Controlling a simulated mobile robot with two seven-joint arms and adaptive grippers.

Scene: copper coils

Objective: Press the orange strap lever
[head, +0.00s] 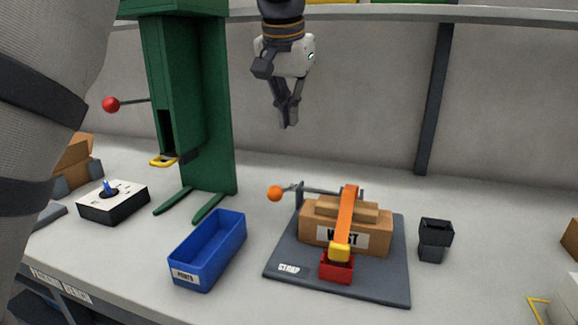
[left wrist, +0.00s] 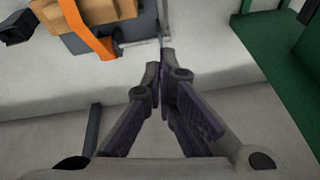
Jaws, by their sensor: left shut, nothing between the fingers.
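The strap lever is a thin grey rod with an orange ball knob (head: 275,193) at its left end. It stands behind a brown box (head: 316,232) on a dark grey mat (head: 290,255) marked STRAP. An orange strap (head: 347,215) runs over the box, with a yellow piece and a red block at the front. My left gripper (head: 287,124) is shut and empty, pointing down, above and behind the knob and apart from it. In the left wrist view its fingertips (left wrist: 159,60) meet; the strap (left wrist: 88,32) shows beyond, and I cannot make out the knob.
A green press frame (head: 190,100) with a red ball handle (head: 111,105) stands left of the gripper. A blue bin (head: 208,250), a control box (head: 112,202) and a dark cup (head: 435,240) are on the table. The table behind the mat is clear.

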